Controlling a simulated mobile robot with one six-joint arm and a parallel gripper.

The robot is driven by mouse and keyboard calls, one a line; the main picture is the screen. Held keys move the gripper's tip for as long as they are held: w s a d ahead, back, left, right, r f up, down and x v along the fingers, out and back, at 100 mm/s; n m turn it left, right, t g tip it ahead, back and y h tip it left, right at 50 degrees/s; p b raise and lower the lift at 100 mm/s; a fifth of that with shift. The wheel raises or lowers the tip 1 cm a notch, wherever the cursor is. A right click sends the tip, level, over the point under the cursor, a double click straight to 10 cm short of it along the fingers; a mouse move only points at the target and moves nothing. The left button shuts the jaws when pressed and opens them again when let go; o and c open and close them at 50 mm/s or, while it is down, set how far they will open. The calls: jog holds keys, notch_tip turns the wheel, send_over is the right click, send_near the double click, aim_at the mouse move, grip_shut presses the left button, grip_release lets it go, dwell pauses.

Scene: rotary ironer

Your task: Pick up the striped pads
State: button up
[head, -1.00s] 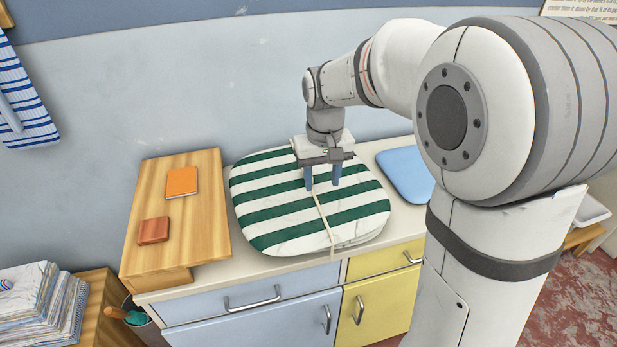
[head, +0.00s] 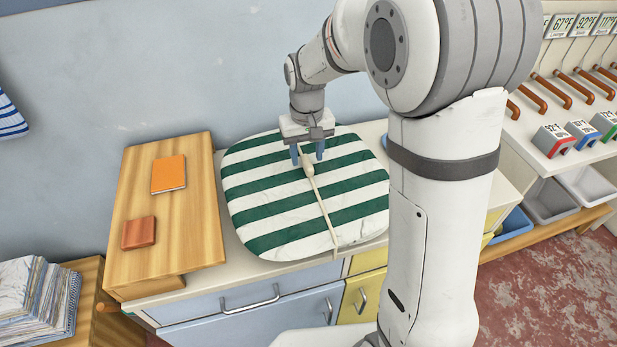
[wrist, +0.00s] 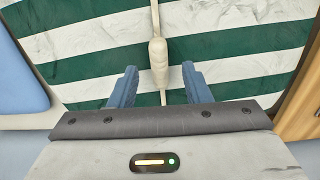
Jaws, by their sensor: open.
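The green-and-white striped pads (head: 275,215) lie in a stack on the counter, tied with a cream cord that has a thicker knot or toggle (head: 307,166) on top. In the wrist view the pads (wrist: 235,45) fill most of the upper picture, and the toggle (wrist: 158,62) stands near the middle. My gripper (head: 308,160) is open over the far part of the pads. Its two blue fingers point down, one on each side of the toggle, with gaps between. I cannot tell whether the fingertips touch the pads.
A wooden board (head: 190,225) with an orange notebook (head: 169,174) and a brown wallet-like item (head: 139,233) lies to the left. A blue pad (wrist: 20,75) shows beside the stack. The wall is close behind. At the right are a shelf with wooden pegs (head: 555,92) and grey bins (head: 550,200).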

notch_tip(320, 180, down, 2)
jog(key=shift+f, duration=0.2)
grip_shut()
dwell(0.4)
jog(key=shift+r, duration=0.1)
dwell(0.9)
